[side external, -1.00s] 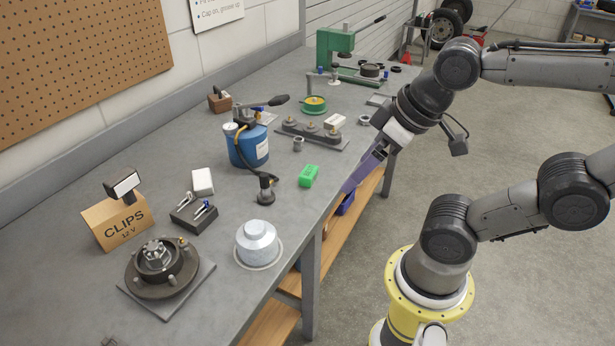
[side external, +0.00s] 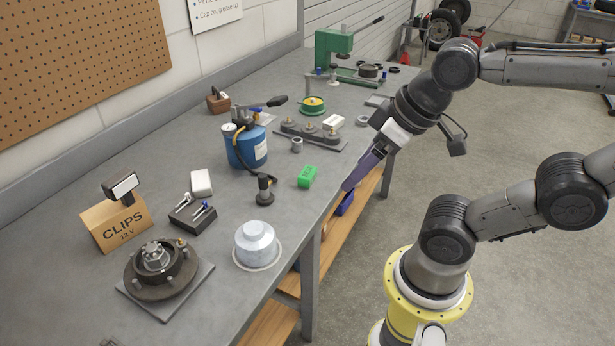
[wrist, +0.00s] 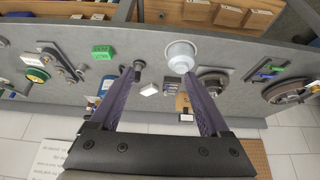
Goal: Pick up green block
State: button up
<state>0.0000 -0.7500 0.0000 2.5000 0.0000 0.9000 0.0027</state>
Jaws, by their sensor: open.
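The green block (side external: 307,176) lies on the grey workbench near its front edge, to the left of my gripper in the side view. It also shows in the wrist view (wrist: 103,52), above and left of the left finger. My gripper (side external: 352,182) has long purple fingers and hangs by the bench's front edge, apart from the block. In the wrist view the two fingers of my gripper (wrist: 160,72) are spread wide, with nothing held between them.
A black nozzle fitting (side external: 264,190) and a blue canister (side external: 245,146) stand left of the block. A silver cap (side external: 256,243) sits nearer the camera. A plate with several studs (side external: 310,134) lies behind the block. Bare bench surrounds the block.

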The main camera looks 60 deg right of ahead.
jog(key=w+d+r+m, duration=0.2)
jog(key=w+r+m, duration=0.3)
jog(key=w+m, duration=0.15)
jog(key=m+g, duration=0.6)
jog(key=m, duration=0.4)
send_over(308, 171)
notch_tip(308, 171, down, 13)
jog(key=f, duration=0.8)
jog(key=shift+s+f, duration=0.25)
jog(key=shift+s, duration=0.05)
jog(key=shift+w+a+f, duration=0.1)
jog(key=shift+w+f, duration=0.05)
jog(key=shift+f, duration=1.2)
jog(key=shift+w+f, duration=0.15)
jog(key=shift+f, duration=1.2)
